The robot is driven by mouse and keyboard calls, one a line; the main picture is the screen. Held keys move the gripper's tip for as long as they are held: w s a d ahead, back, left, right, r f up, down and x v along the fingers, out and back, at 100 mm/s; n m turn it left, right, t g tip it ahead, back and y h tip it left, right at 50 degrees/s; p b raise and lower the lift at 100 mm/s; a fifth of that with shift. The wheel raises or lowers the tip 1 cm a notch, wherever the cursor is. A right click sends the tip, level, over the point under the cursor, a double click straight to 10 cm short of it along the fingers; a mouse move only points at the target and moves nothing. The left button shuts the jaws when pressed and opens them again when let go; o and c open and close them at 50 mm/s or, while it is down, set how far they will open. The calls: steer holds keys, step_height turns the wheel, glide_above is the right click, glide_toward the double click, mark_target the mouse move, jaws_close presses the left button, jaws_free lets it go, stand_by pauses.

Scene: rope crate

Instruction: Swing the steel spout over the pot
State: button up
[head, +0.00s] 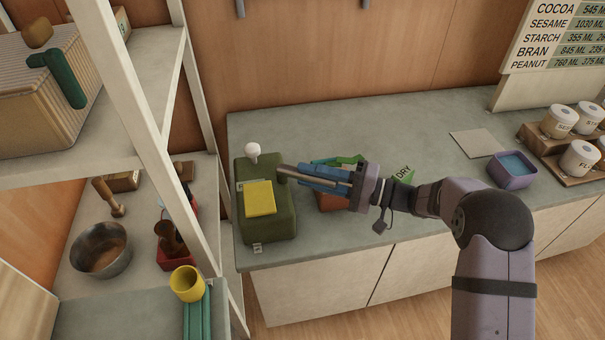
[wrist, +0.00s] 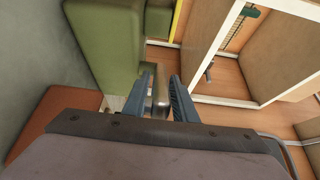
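A green box-shaped unit (head: 268,212) with a yellow panel (head: 260,198) and a white ball knob (head: 252,150) stands at the left end of the counter. The steel spout (head: 286,171) juts from its upper right side. My gripper (head: 308,178) reaches in from the right, its blue fingers along the spout. The green unit (wrist: 105,45) is just beyond the left finger. I cannot tell which thing is the pot; a steel bowl (head: 98,262) sits on the left shelf.
A purple tub (head: 512,170) and white jars (head: 580,158) stand at the right. A white shelf post (head: 147,115) is close left of the unit. The counter's back middle is clear.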

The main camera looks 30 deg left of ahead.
steer(key=shift+v, duration=2.4)
